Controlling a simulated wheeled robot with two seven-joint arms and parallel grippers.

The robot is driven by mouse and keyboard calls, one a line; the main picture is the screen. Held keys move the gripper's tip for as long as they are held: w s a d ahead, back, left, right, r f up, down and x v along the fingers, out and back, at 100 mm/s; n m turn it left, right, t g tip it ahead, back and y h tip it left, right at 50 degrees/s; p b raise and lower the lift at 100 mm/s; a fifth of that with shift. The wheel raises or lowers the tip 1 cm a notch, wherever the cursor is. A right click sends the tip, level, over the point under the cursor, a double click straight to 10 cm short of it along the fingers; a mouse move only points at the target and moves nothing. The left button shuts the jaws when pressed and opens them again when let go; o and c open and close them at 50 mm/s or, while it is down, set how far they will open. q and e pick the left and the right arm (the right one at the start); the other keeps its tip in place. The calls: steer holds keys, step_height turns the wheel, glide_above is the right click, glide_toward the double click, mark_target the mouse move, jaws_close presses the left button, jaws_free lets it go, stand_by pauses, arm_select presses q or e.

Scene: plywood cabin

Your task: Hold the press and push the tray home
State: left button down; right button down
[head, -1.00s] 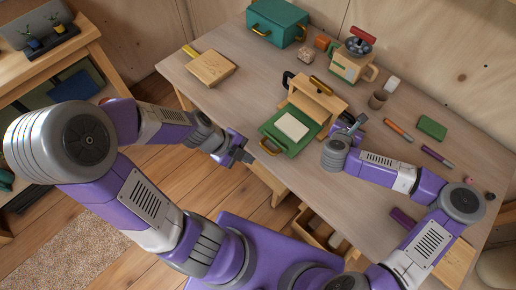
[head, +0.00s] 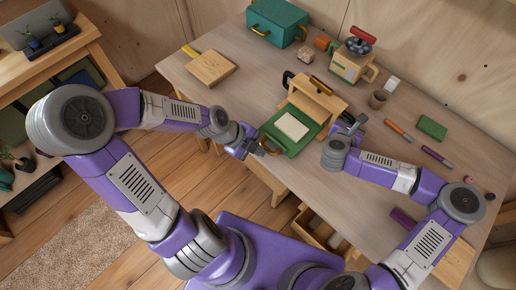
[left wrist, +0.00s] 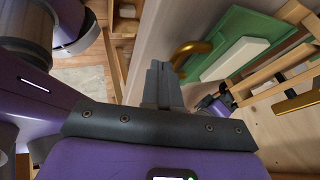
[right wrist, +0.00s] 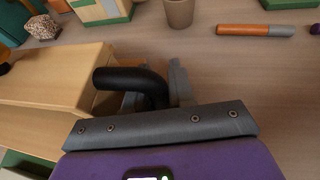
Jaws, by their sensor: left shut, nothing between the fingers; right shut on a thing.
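The wooden press (head: 328,104) stands on the table, with a brass bar on top. The green tray (head: 272,132) sticks out of its front and bears a whitish slab (head: 292,127). The tray's brass handle (head: 269,148) faces my left arm. My left gripper (head: 256,149) is shut and empty, close to this handle. In the left wrist view its fingertips (left wrist: 162,70) lie just beside the brass handle (left wrist: 190,49); I cannot tell whether they touch. My right gripper (head: 353,127) is shut on the press's black side handle (right wrist: 125,79). Its fingertips are partly hidden behind the handle.
A wooden board (head: 210,67) lies at the left of the table, and a teal case (head: 277,24) stands at the back. A wooden device with a red handle (head: 352,62), a cup (head: 378,99) and markers (head: 398,130) lie right of the press. The table's front edge is near my left gripper.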

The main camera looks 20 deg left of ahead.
mark_target(289, 129)
arm_select(q)
steer(key=shift+w, duration=0.1)
stand_by(0.3)
steer(key=w+d, duration=0.1)
steer(key=w, duration=0.3)
steer(key=w+d, duration=0.2)
steer(key=w, duration=0.2)
steer(key=w+d, duration=0.2)
steer(key=w, duration=0.2)
steer(key=shift+d, duration=0.1)
arm_select(e)
steer(key=shift+a, duration=0.1)
steer(key=shift+s, duration=0.1)
arm_select(q)
steer(key=shift+s, duration=0.2)
steer(key=shift+s+a+r, duration=0.1)
steer(key=shift+s+a, duration=0.1)
steer(key=shift+s, duration=0.05)
steer(key=s+a, duration=0.1)
steer(key=s+a+r, duration=0.1)
steer(key=s, duration=0.1)
steer(key=shift+r, duration=0.2)
steer(key=v, duration=0.9)
steer(key=shift+d, duration=0.1)
